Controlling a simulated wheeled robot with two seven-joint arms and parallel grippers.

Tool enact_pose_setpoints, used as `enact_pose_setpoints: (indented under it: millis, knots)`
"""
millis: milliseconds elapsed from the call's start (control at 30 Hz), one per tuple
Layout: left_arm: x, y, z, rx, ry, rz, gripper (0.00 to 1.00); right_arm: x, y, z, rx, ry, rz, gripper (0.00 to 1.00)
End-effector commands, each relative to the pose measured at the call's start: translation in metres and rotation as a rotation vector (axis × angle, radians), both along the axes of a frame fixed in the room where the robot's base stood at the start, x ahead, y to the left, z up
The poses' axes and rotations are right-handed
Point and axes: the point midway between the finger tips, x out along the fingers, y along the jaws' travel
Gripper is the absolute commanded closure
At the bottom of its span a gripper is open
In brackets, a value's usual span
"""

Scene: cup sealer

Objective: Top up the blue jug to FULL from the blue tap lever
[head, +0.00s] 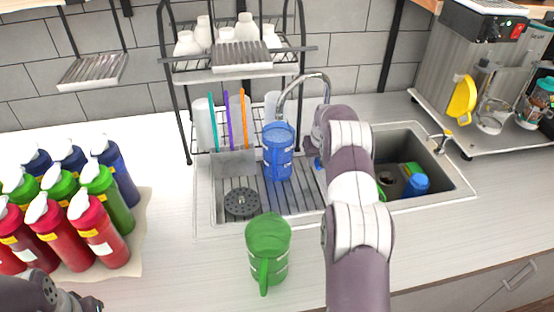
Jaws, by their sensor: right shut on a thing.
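The blue jug (278,163) stands upright on the ribbed drainboard, under the outlet of the curved metal tap (308,77). Its water level cannot be made out. My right arm reaches over the counter to the foot of the tap. My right gripper (319,155) is shut there on the blue tap lever (318,163), of which only a small blue part shows; the arm hides most of the fingers. My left gripper (88,303) is at the bottom left corner, cut off by the frame edge, apart from the jug; its jaws are unclear.
A green jug (267,245) stands on the counter in front of the drainboard. Several red, green and blue bottles (100,230) crowd the left. A dish rack (235,75) stands behind the jug. The sink (430,150) at right holds a blue item (415,184).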

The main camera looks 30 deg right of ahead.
Motion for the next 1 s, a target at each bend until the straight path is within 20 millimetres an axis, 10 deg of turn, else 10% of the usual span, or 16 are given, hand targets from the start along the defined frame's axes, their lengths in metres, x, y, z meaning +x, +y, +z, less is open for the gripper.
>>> enact_pose_setpoints:
  millis: [33, 67, 133, 467, 1000]
  knots:
    - [0.000, 0.000, -0.011, 0.000, 0.000, 0.000, 0.57, -0.001, -0.003, -0.014, -0.003, 0.001, -0.002, 0.91]
    - [0.000, 0.000, -0.005, 0.000, 0.001, 0.000, 0.57, -0.001, -0.003, -0.007, -0.005, -0.001, -0.002, 0.64]
    - [0.000, 0.000, -0.004, 0.000, 0.000, 0.000, 0.57, -0.001, -0.003, -0.006, -0.004, 0.000, -0.002, 0.45]
    - [0.000, 0.000, -0.001, 0.000, 0.000, 0.000, 0.57, 0.000, -0.001, -0.002, -0.001, -0.001, 0.000, 0.45]
    - [0.000, 0.000, 0.045, 0.000, 0.000, 0.000, 0.57, 0.000, 0.000, 0.076, 0.000, 0.000, 0.000, 0.45]
